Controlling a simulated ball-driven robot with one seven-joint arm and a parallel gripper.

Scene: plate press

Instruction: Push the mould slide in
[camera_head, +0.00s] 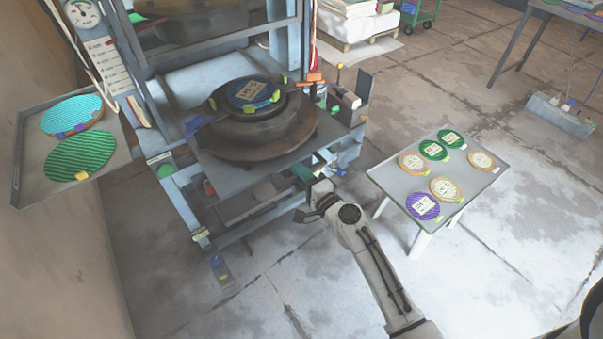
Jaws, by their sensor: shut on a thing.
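The mould slide (222,174) is a grey plate at the front of the blue-grey press (173,178). A dark round mould (262,133) sits on it, with a blue-and-green labelled disc (254,93) on top. The slide appears to stick out of the press frame towards me. My gripper (312,193) is at the slide's front right, just below its edge. It is shut on a small part there that looks like the slide's handle; the fingers hide most of it.
A grey table (397,197) with several labelled discs stands right of my arm. A tray (33,178) with two green and teal discs is left of the press. A pedal (221,271) lies on the floor. A pallet (352,52) stands behind. Floor between press and table is clear.

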